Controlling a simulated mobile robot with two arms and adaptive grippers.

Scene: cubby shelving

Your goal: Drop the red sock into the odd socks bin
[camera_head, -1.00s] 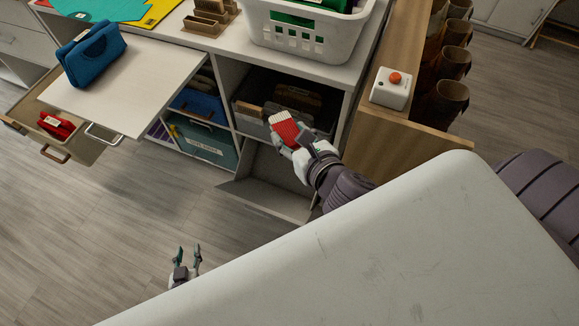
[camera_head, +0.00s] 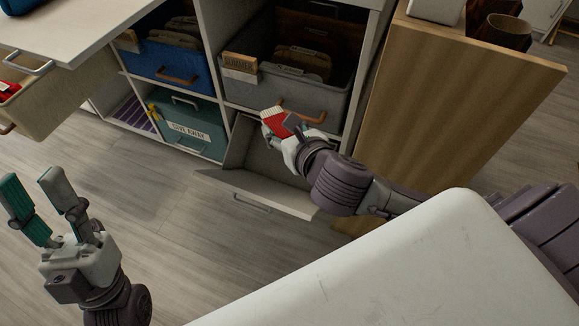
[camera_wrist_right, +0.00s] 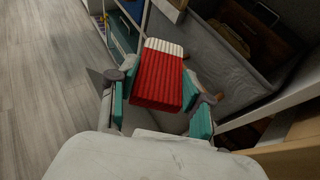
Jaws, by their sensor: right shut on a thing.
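The red sock (camera_head: 278,123) has a white ribbed cuff and is held in my right gripper (camera_head: 288,134), in front of the grey drawer. In the right wrist view the sock (camera_wrist_right: 158,78) sits between the two teal-padded fingers (camera_wrist_right: 160,105). Below the gripper, a grey tilt-out bin (camera_head: 265,190) leans open at the bottom of the shelving. No label shows on it, so I cannot tell whether it is the odd socks bin. My left gripper (camera_head: 32,188) is open and empty above the floor at the left.
A grey drawer (camera_head: 300,95) with a wooden tag stands pulled out above the bin. To its left are a blue drawer (camera_head: 170,65) and a teal "GIVE AWAY" box (camera_head: 188,128). A beige drawer (camera_head: 60,90) is open at far left. A wooden panel (camera_head: 440,110) borders the right.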

